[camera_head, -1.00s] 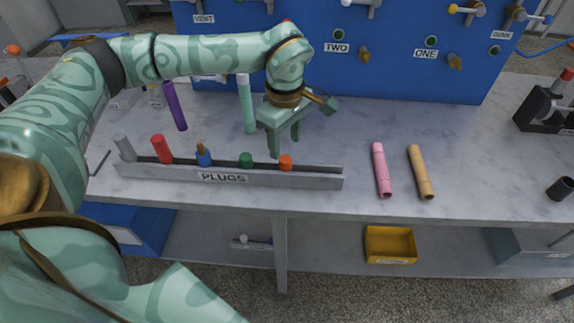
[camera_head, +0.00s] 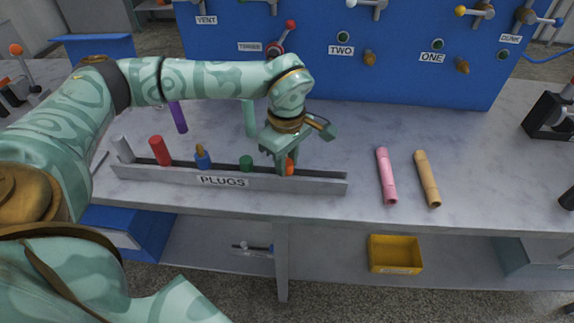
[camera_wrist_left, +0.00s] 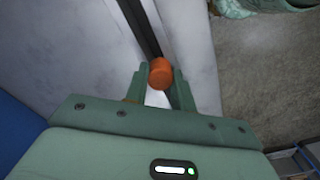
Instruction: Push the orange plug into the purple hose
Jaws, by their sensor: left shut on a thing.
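The orange plug (camera_head: 290,167) stands at the right part of the grey plug rack labelled PLUGS (camera_head: 320,184). My left gripper (camera_head: 283,168) reaches down over it and is shut on it. In the left wrist view the orange plug (camera_wrist_left: 161,73) sits between the two fingertips (camera_wrist_left: 159,80). Its lower end is hidden in the rack. My right gripper is not in view.
The rack also holds a grey plug (camera_head: 122,149), a red plug (camera_head: 160,151), a blue plug (camera_head: 202,158) and a green plug (camera_head: 246,163). A pink tube (camera_head: 386,176) and a tan tube (camera_head: 427,178) lie right of the rack.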

